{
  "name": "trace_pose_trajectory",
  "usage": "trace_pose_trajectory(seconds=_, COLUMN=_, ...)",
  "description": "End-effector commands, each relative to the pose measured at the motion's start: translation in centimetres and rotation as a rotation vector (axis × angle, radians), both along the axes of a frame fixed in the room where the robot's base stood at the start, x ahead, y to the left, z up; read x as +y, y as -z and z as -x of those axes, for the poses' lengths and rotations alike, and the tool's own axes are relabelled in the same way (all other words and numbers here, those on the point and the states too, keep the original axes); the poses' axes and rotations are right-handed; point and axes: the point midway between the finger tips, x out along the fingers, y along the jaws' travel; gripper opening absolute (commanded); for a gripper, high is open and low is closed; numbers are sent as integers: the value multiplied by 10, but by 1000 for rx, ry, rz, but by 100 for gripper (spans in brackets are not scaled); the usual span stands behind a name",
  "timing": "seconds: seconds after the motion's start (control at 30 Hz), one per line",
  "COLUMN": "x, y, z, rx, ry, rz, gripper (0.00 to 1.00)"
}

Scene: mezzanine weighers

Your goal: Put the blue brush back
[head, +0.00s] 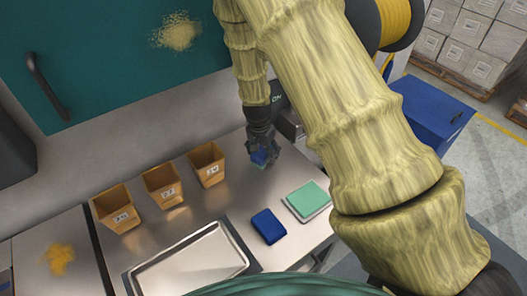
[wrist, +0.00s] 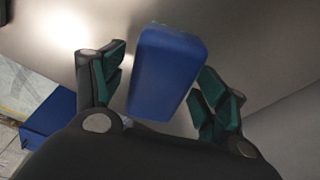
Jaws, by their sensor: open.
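The blue brush (head: 260,157), a blue block with a paler edge at its lower end, is at the back of the steel counter (head: 190,222). My gripper (head: 262,147) is at it, pointing down, and partly hides it. In the wrist view the brush (wrist: 167,75) lies between the fingers of my gripper (wrist: 158,92), slightly tilted. The fingers are open, with a clear gap on the left side and a narrower one on the right. I cannot tell whether the brush rests fully on the counter.
A flat dark blue pad (head: 268,226) and a green-topped pad (head: 306,201) lie nearer on the counter. Several tan bins stand left, including one close to my gripper (head: 207,164). A metal tray (head: 190,262) is in front. A teal cabinet (head: 110,60) overhangs the back.

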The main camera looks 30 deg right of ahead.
Motion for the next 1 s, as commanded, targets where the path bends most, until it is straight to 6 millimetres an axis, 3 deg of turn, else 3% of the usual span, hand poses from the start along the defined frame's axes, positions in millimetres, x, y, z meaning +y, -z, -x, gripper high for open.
trace_pose_trajectory(seconds=0.27, x=1, y=-8, z=0, rx=-1, ry=-1, rz=0, gripper=73)
trace_pose_trajectory(seconds=0.8, x=8, y=-64, z=4, rx=-2, ry=-1, rz=0, gripper=73)
trace_pose_trajectory(seconds=1.0, x=9, y=-75, z=5, rx=0, ry=-1, rz=0, gripper=73)
